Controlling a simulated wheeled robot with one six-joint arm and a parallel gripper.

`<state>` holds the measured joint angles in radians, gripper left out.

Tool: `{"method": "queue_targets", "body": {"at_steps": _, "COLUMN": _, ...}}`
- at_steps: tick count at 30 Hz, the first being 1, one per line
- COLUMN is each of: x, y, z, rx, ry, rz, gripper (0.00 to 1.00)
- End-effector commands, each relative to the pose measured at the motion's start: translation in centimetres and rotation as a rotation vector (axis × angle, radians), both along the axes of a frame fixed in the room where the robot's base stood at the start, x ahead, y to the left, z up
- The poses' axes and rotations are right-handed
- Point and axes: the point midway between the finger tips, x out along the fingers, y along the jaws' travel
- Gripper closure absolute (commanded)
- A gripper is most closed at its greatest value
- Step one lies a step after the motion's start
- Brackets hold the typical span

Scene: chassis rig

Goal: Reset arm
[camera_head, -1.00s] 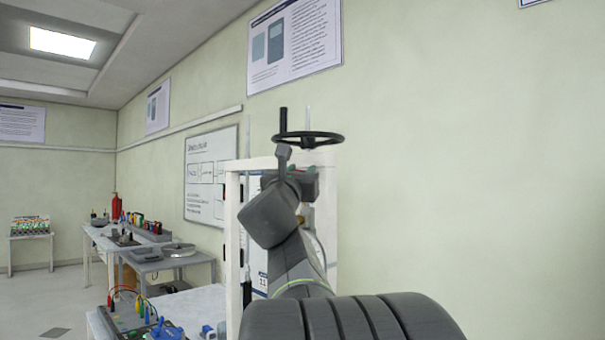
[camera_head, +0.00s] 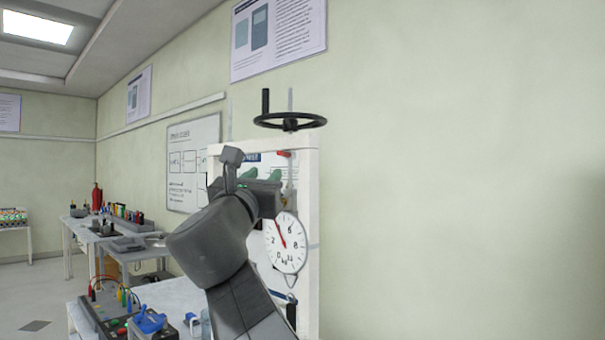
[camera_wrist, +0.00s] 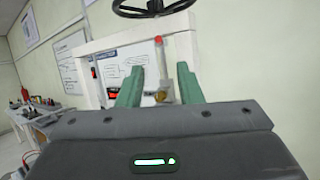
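My arm reaches up from the bottom middle of the head view toward a white frame rig. My gripper (camera_wrist: 158,85) shows in the wrist view as two green fingers standing apart with a gap between them. No object is held in the gap; a brass-coloured part of the rig shows behind it. In the head view the green fingers (camera_head: 262,172) are small and partly hidden by my wrist.
The white rig (camera_head: 312,250) carries a black handwheel (camera_head: 290,121) on top and a round dial gauge (camera_head: 286,243). Benches with tools and cables (camera_head: 125,310) stand at left. A whiteboard (camera_head: 193,160) hangs on the wall. The right side is bare wall.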

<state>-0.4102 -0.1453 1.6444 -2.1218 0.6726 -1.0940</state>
Motion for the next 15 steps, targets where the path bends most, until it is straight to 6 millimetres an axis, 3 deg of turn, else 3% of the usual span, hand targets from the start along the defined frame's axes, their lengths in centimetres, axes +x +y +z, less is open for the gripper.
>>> {"method": "queue_targets", "body": {"at_steps": 15, "x": 0.58, "y": -0.12, "z": 0.27, "rx": -0.001, "ry": 0.000, "rz": -0.002, "gripper": 0.67}}
